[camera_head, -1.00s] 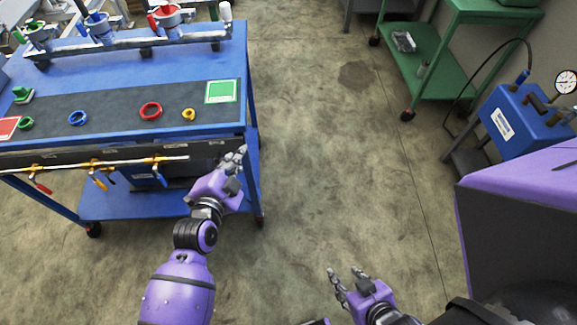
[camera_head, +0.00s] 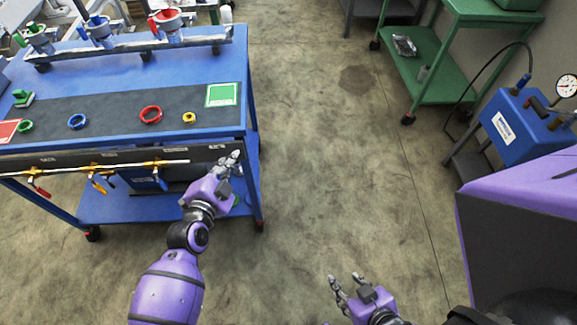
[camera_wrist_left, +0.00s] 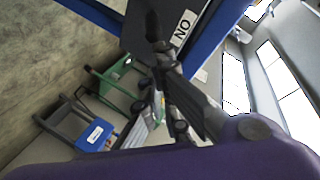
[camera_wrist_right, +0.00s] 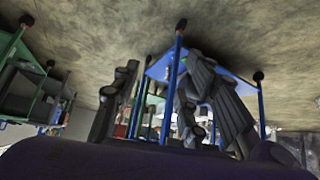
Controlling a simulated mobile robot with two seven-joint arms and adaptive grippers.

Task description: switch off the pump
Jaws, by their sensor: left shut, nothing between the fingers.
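A dark front panel (camera_head: 60,159) runs under the blue cart's top. In the left wrist view a white label reading "ON" (camera_wrist_left: 183,28) sits on the dark surface, close to a black finger or lever that I cannot tell apart. My left gripper (camera_head: 230,161) is shut and empty at the panel's right end; contact is unclear. It also shows in the left wrist view (camera_wrist_left: 165,62). A dark and blue unit (camera_head: 150,181), possibly the pump, is under the panel, partly hidden. My right gripper (camera_head: 346,280) is open and empty over the floor.
The blue cart top (camera_head: 190,70) carries coloured rings and clamps. Yellow pipework with valves (camera_head: 100,167) runs along its front. A blue box with a gauge (camera_head: 515,122) stands at right, near a green cart (camera_head: 425,70). The floor between is clear.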

